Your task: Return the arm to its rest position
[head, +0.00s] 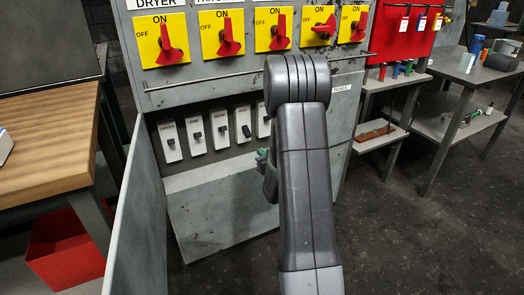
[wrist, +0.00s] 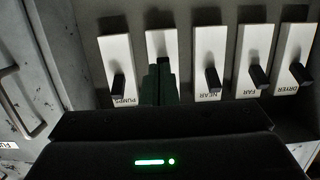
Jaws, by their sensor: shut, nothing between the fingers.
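My arm (head: 306,180) rises in the middle of the head view and hides part of the grey cabinet. My gripper (head: 263,158) shows as a small green piece at the arm's left side, near the lower switch row; most of it is hidden. In the wrist view, my two green fingers (wrist: 160,84) are shut together with nothing between them. They are in front of the white switch plate (wrist: 162,44) between the PUMPS plate (wrist: 116,58) and the NEAR plate (wrist: 208,52). Their tips are close to that plate's dark lever; I cannot tell whether they touch.
Yellow ON/OFF panels with red handles (head: 170,40) line the cabinet top above a thin rail (head: 210,77). A grey side panel (head: 140,215) stands left, beside a wooden bench (head: 50,150). A red bin (head: 65,250) is below. Open floor (head: 430,240) lies right.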

